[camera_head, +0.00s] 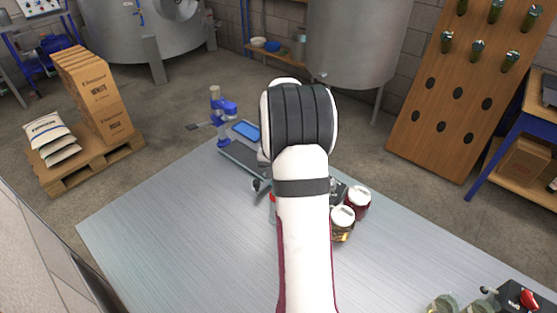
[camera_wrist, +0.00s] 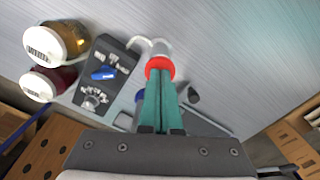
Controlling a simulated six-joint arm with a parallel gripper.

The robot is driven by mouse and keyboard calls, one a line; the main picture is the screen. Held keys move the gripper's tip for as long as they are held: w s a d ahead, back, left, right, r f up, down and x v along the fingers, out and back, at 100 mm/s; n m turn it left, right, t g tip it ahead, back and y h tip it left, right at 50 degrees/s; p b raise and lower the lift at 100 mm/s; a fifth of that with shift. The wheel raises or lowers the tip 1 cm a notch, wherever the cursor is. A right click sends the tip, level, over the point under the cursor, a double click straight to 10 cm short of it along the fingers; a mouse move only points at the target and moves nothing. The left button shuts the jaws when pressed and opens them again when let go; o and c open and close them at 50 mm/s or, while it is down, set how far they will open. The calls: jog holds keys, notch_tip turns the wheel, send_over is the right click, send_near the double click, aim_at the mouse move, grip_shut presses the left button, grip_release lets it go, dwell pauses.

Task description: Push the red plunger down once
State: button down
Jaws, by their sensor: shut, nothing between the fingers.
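In the wrist view a round red part (camera_wrist: 159,65), which looks like the plunger, sits at the tips of my gripper (camera_wrist: 160,78). A pale cap or body and a curved white spout (camera_wrist: 138,42) show beside it. My gripper's teal fingers are together and empty, and their tips overlap the red part in the picture. I cannot tell whether they touch it. In the head view my arm hides the gripper and most of this spot; only a sliver of red (camera_head: 271,199) shows at the arm's left edge.
Two white-lidded jars, one amber (camera_head: 343,226) and one dark red (camera_head: 358,204), stand right of my arm. A black box with a blue switch (camera_wrist: 104,73) is near. A blue-handled device (camera_head: 222,108) stands at the table's far edge. The metal table (camera_head: 170,245) is clear at front left.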

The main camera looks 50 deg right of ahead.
jog(key=shift+f, duration=0.2)
jog(key=shift+r, duration=1.8)
jog(key=shift+r, duration=0.1)
notch_tip(320, 180, up, 5)
jog(key=shift+f, duration=0.1)
jog(key=shift+a, duration=0.1)
